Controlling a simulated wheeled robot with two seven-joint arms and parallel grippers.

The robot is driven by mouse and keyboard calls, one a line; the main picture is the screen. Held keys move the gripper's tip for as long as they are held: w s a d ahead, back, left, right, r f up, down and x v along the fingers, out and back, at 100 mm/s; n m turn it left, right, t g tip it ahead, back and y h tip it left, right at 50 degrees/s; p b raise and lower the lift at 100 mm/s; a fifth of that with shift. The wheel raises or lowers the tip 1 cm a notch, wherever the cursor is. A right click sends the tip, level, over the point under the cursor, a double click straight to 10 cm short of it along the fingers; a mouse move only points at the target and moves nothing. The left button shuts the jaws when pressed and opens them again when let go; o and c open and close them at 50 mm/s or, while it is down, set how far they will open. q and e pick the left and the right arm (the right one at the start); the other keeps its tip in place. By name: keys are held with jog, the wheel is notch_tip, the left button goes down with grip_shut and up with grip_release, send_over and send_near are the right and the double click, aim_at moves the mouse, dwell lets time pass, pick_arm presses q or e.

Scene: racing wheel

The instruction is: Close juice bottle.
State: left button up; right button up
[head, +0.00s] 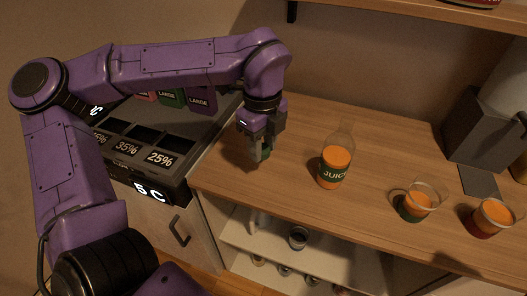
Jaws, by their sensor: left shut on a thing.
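The juice bottle (334,168) stands upright on the wooden counter. It is clear, holds orange juice and has a dark label reading JUICE. No cap shows clearly on its neck. My left gripper (259,157) points down over the counter to the left of the bottle, apart from it. It is shut on a small green thing (267,152), which looks like the bottle cap and is mostly hidden by the fingers. I cannot tell whether the green thing touches the counter. My right gripper is not in view.
Two cups with orange juice, one green-based (416,204) and one red-based (490,219), stand right of the bottle. A grey machine (478,130) stands at the back right. A dark bin unit (147,150) adjoins the counter (300,120) on the left. Open shelves lie below.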

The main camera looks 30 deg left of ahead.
pick_arm(q)
jog(key=s+d+r+b, duration=0.1)
jog(key=s+d+r, duration=0.2)
jog(key=s, duration=0.4)
jog(key=shift+s+d+r+b, duration=0.25)
jog(key=shift+d+b, duration=0.15)
jog(key=shift+d, duration=0.2)
jog(key=shift+w, duration=0.1)
